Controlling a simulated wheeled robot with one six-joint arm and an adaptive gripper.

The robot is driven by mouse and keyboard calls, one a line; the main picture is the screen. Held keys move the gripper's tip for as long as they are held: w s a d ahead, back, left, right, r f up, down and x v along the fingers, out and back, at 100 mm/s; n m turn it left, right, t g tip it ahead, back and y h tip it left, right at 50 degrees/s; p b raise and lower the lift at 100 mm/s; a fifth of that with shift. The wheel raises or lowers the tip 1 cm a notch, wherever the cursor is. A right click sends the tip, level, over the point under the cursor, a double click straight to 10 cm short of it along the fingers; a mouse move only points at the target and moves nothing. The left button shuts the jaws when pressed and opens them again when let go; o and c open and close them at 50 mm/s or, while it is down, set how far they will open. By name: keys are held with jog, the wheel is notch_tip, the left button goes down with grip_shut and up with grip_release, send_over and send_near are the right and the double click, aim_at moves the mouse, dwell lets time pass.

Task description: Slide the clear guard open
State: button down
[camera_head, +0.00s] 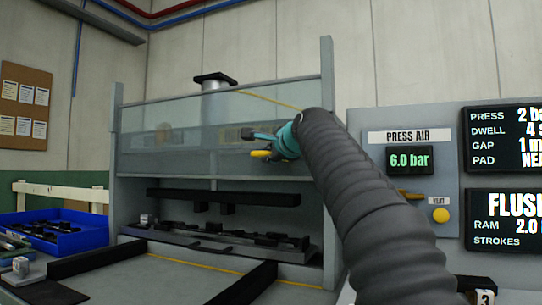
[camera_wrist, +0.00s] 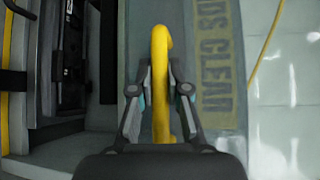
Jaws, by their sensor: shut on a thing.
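The clear guard (camera_head: 180,130) is a see-through panel across the upper front of the grey press. Its lower edge sits above the dark bar, and the press opening beneath is uncovered. My gripper (camera_head: 258,145) is at the guard's right part, with my dark arm reaching in from the lower right. In the wrist view my gripper (camera_wrist: 159,92) is shut on the yellow handle (camera_wrist: 160,55), one finger on each side. The handle also shows as a small yellow piece in the head view (camera_head: 260,154).
Dark parts lie on the press bed (camera_head: 215,236) inside the opening. A control panel (camera_head: 440,215) with displays stands right, reading 6.0 bar. A blue bin (camera_head: 75,238) of dark parts is left. Dark rails (camera_head: 95,262) lie on the front table.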

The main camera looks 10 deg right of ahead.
jog(key=c, duration=1.1)
grip_release()
jog(key=shift+c, duration=0.2)
jog(key=v, duration=1.2)
jog(key=shift+s, duration=0.1)
